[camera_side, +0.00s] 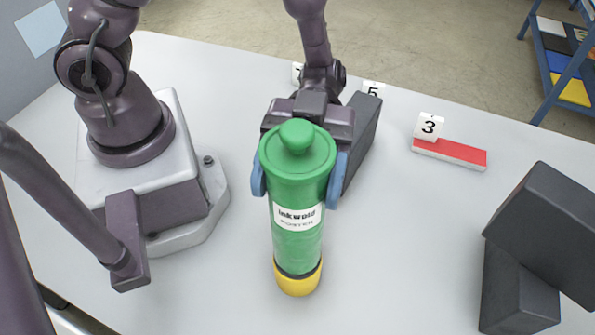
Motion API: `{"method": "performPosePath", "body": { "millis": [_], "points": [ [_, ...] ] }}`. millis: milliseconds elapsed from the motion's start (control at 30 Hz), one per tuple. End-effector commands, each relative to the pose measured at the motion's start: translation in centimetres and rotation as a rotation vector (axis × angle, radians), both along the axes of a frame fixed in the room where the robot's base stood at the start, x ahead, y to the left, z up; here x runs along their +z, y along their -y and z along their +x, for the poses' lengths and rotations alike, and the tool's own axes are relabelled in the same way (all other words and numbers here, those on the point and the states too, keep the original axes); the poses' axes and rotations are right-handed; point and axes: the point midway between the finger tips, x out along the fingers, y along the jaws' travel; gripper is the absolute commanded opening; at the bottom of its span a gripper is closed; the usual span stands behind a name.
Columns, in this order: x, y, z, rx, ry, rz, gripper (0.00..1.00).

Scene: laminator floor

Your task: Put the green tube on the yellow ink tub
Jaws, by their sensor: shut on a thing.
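The green tube (297,242) has a knobbed round lid and a white label, and stands roughly upright in the middle of the camera_side view. My gripper (297,178) is shut on it, with a blue fingertip on each side of its upper part. Directly below the green body is a dark band and then a rounded yellow part (298,284), which may be the yellow ink tub. The tube hides most of it from above. I cannot tell whether the tube touches it or hangs just over it.
A dark grey block (364,132) stands just behind and right of my gripper. Large dark blocks (545,240) stand at the right. A flat red block (450,152) lies by a card marked 3 (429,126). The white table between them is clear.

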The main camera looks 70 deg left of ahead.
Motion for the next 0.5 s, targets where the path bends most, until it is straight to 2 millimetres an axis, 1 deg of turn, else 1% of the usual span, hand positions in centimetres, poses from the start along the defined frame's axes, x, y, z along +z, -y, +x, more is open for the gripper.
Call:
{"method": "performPosePath", "body": {
  "millis": [167,200,267,300,500],
  "points": [
    [-0.29,0.01,-0.01,0.0,-0.002,-0.002,0.08],
    [-0.32,0.0,0.0,0.0,-0.002,0.0,0.72],
    [-0.31,0.0,0.0,0.0,-0.001,0.0,0.86],
    [-0.3,0.0,0.0,0.0,-0.001,0.0,0.9],
    [-0.29,0.0,0.0,0.0,-0.001,0.0,0.9]
  ]
}}
